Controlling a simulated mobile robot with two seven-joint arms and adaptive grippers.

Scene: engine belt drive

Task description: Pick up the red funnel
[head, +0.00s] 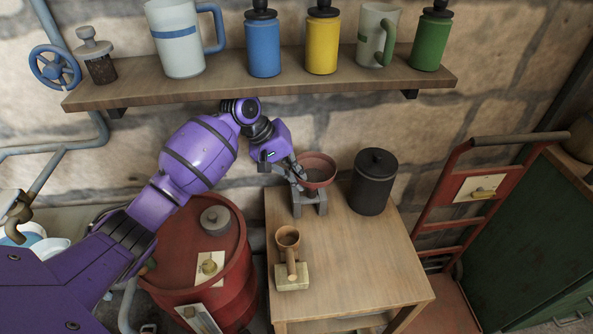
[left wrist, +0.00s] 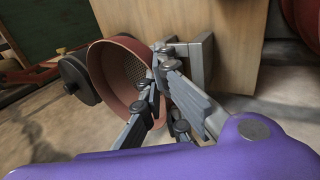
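The red funnel (head: 318,168) is a wide reddish bowl shape at the grey stand (head: 309,203) on the wooden table. In the left wrist view the funnel (left wrist: 107,72) shows its open mouth, with the stand (left wrist: 201,60) beside it. My left gripper (head: 299,172) is at the funnel's left rim. In the left wrist view the fingertips (left wrist: 152,75) are close together at the rim, one of them in front of the mouth. I cannot tell whether they press on the wall. My right gripper is not in view.
A dark lidded canister (head: 373,184) stands just right of the funnel. A brown cup-like tool (head: 288,240) rests on a pale block in front. A shelf (head: 250,83) with bottles and mugs hangs above. A red barrel (head: 225,254) stands left, a red hand truck (head: 437,208) right.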

